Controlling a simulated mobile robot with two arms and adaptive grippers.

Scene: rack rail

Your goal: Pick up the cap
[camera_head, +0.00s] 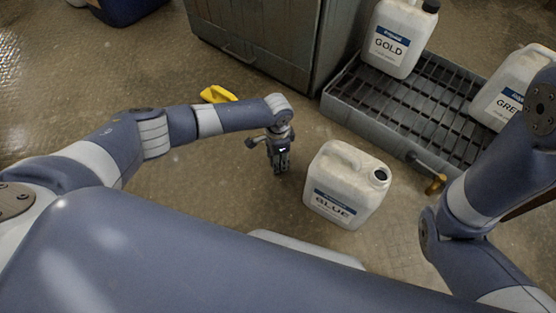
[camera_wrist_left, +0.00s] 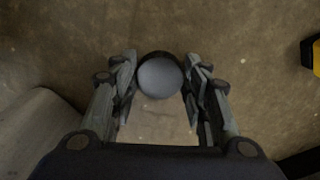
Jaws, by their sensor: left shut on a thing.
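The cap (camera_wrist_left: 160,77) is a round piece with a grey face and a black rim, seen in the left wrist view between the fingertips. My left gripper (camera_wrist_left: 160,80) is shut on it. In the head view my left gripper (camera_head: 280,168) points down over the floor, left of the white GLUE jug (camera_head: 345,187) and apart from it. I cannot make out the cap in the head view. The GLUE jug stands upright and its neck shows a dark round top. My right gripper is outside the views.
A grey grated tray (camera_head: 420,108) holds the white GOLD jug (camera_head: 399,38) and another white jug (camera_head: 515,85) at the right. A grey cabinet (camera_head: 262,40) stands behind. A yellow object (camera_head: 218,95) lies on the floor behind my left forearm.

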